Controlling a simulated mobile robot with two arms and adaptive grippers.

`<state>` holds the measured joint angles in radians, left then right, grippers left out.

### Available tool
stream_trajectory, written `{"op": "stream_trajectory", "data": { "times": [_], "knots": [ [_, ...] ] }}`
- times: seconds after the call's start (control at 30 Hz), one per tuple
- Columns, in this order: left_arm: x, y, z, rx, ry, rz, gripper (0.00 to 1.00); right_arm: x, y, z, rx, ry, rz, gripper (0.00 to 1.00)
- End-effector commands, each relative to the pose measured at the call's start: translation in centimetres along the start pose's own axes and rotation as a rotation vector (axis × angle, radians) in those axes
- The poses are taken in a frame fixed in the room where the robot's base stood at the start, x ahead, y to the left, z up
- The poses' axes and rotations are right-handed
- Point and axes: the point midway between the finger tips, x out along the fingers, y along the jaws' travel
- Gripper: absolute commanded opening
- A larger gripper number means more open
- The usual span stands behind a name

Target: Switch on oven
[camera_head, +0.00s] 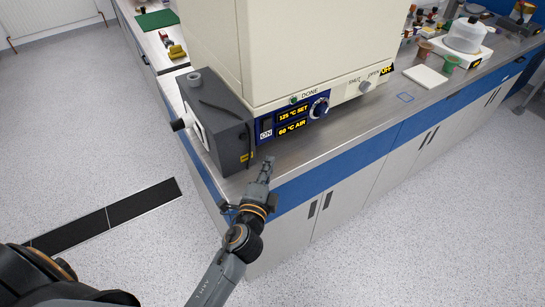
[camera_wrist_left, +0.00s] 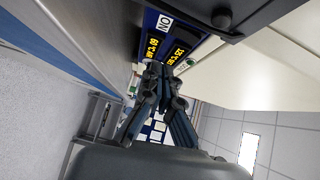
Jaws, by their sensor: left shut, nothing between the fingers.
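The oven (camera_head: 310,45) is a large cream box on the bench. Its blue control panel has a lit yellow display (camera_head: 293,119) reading 125 °C SET and about 60 °C AIR. A round knob (camera_head: 319,107) sits right of the display, and an "ON" label (camera_head: 266,133) with a dark switch above it sits left. The label also shows in the left wrist view (camera_wrist_left: 165,23). My left gripper (camera_head: 267,164) is shut and empty, in front of and below the panel, apart from it in the head view. Its fingertips (camera_wrist_left: 157,70) overlap the display's lower edge in the wrist view. My right gripper is not in view.
A dark grey box (camera_head: 218,125) stands directly left of the panel, close to my left gripper. A vent dial (camera_head: 366,87) marked SHUT and OPEN is at the right. Jars and a white appliance (camera_head: 462,50) stand further right. The bench front edge is clear.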

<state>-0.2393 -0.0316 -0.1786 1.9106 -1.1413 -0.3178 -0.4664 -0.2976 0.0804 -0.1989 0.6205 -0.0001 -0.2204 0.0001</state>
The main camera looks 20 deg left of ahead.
Motion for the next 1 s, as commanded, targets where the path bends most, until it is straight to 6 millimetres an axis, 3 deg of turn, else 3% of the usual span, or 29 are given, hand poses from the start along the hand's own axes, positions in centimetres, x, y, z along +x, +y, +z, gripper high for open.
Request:
{"op": "stream_trajectory", "data": {
  "times": [0.1,0.3,0.87,1.0],
  "knots": [
    [-2.1,0.7,0.0,-0.001,0.000,0.002,0.00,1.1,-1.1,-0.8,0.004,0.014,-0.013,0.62],
    [-3.7,0.6,0.0,0.000,0.000,0.001,0.00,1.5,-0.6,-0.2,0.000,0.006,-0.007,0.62],
    [-3.9,0.5,0.0,0.000,0.000,0.000,0.00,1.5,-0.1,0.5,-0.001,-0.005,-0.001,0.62],
    [-3.8,2.6,-0.2,-0.025,0.009,0.043,0.00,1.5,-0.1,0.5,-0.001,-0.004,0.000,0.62]
  ]
}}
